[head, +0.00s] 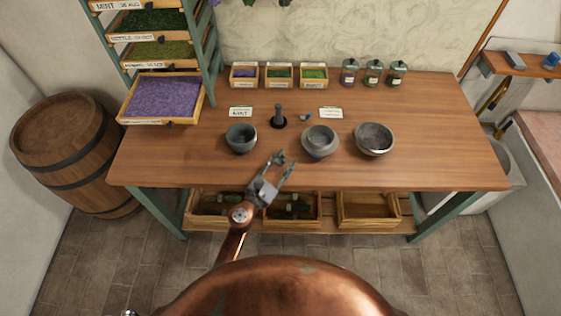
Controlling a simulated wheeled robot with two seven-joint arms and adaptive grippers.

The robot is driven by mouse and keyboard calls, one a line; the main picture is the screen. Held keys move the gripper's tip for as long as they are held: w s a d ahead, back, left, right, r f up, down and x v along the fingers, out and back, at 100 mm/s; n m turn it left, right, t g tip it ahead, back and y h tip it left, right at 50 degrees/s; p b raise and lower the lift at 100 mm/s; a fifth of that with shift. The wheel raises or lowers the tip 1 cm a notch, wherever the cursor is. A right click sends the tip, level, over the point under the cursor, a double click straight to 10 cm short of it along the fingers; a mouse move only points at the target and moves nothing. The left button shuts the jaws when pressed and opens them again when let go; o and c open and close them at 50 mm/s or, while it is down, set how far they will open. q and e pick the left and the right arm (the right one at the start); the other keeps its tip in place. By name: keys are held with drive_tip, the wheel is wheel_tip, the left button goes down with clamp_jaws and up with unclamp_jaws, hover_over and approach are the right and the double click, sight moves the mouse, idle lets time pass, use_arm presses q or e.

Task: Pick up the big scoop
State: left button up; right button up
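I cannot make out a big scoop for certain. A small grey-blue piece (305,117) lies on the wooden table (430,110) between two white label cards; it could be a scoop, but it is too small to tell. My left gripper (286,159) is over the front part of the table, between the left bowl (241,138) and the middle bowl (319,141). Its fingers are apart, with nothing seen between them. The small piece is beyond the fingertips, towards the back. My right gripper is not in view.
A dark pestle-like piece (279,115) stands upright on a black base. A third bowl (374,139) stands to the right. Small herb boxes (280,86) and lidded jars (373,73) line the back. A tray rack (160,98) stands at the left. The table's right end is clear.

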use_arm(q)
drive_tip(key=shift+c, duration=0.6)
drive_tip(key=c, duration=0.5)
clamp_jaws()
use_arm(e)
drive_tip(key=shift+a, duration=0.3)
use_arm(q)
drive_tip(key=shift+r, duration=0.15)
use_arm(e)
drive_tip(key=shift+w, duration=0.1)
